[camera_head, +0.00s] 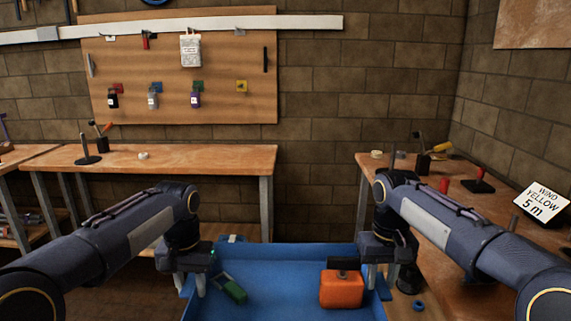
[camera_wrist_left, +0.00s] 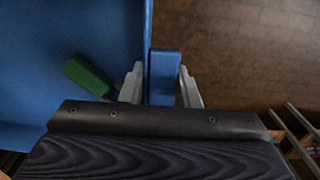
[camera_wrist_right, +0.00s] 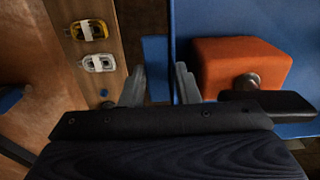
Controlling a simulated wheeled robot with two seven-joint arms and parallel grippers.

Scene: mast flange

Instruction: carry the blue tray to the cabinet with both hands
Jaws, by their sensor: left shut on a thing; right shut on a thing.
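The blue tray (camera_head: 272,265) is in front of me, its near part cut off by the picture's lower edge. My left gripper (camera_head: 192,285) is at its left side, shut on a blue handle (camera_wrist_left: 164,75) that lies between the fingers in the left wrist view. My right gripper (camera_head: 380,278) is at the right side, shut on the tray's blue handle (camera_wrist_right: 155,52). A green tool (camera_head: 234,290) and an orange block-like thing with a black part (camera_head: 341,289) lie in the tray. I cannot make out a cabinet.
A wooden workbench (camera_head: 190,157) stands at the back left. Another bench (camera_head: 455,215) runs close along the right, with red-handled things and a sign reading "WIND YELLOW 5 m" (camera_head: 541,203). Between the benches is a bare brick wall (camera_head: 318,190). Floor shows left of the tray (camera_wrist_left: 240,50).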

